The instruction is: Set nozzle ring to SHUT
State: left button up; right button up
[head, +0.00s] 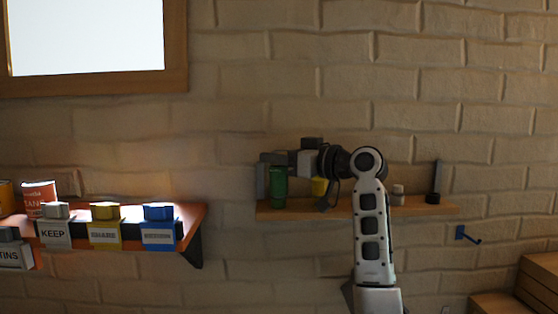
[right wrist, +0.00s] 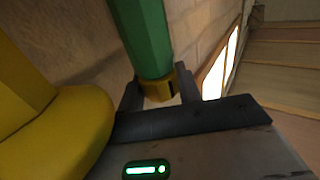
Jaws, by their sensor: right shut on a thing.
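A green bottle-like body (head: 278,188) stands at the left end of the wooden wall shelf in the head view. In the right wrist view the green body (right wrist: 142,38) carries a yellow ring (right wrist: 160,89) with a dark mark at its end. I take this for the nozzle ring; no SHUT lettering is readable. My right gripper (head: 268,160) reaches left over the shelf, at the top of the green body. In the wrist view its fingers (right wrist: 160,92) are on either side of the ring, shut on it. My left gripper is not in view.
A yellow object (head: 319,186) is right of the green body, under my wrist. The wooden shelf (head: 425,209) also holds a small pale bottle (head: 398,196) and a dark item (head: 432,198). A blue hook (head: 467,235) is below right. Labelled boxes (head: 105,230) line a shelf at left.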

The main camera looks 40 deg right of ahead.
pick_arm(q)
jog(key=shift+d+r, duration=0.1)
pick_arm(e)
jog(key=shift+n+y, duration=0.5)
jog(key=shift+y, duration=0.2)
jog(key=o, duration=1)
jog(key=shift+s, duration=0.2)
pick_arm(q)
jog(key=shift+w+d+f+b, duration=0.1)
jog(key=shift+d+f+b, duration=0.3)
jog(key=shift+b, duration=1)
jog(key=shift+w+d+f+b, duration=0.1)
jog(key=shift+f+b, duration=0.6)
jog(key=shift+b, duration=0.7)
pick_arm(e)
jog(key=v, duration=1.5)
jog(key=shift+s+d+r, duration=0.2)
jog(key=shift+s, duration=0.05)
